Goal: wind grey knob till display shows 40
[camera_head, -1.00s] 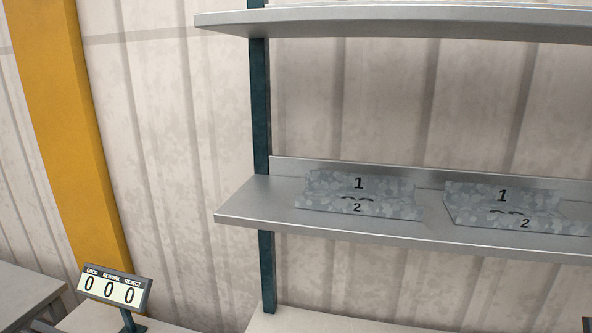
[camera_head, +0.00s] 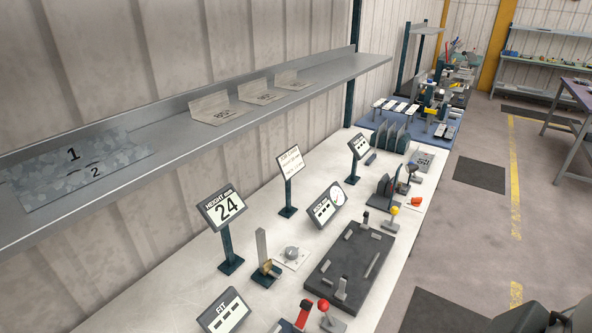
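The height display (camera_head: 222,208) stands on a dark post on the white bench and reads 24. A small round grey knob (camera_head: 291,253) sits on a pale plate on the bench, to the right of the display's foot. A small upright grey post with a brass-coloured part (camera_head: 267,267) stands just left of the knob. Neither of my grippers shows in the head view, and nothing is seen touching the knob.
A dark plate with small fixtures (camera_head: 350,264) lies right of the knob. A red-knobbed lever (camera_head: 324,305), a yellow-knobbed lever (camera_head: 394,211) and other displays stand around. A grey shelf (camera_head: 180,140) hangs above the bench's back. Open floor (camera_head: 470,230) lies right.

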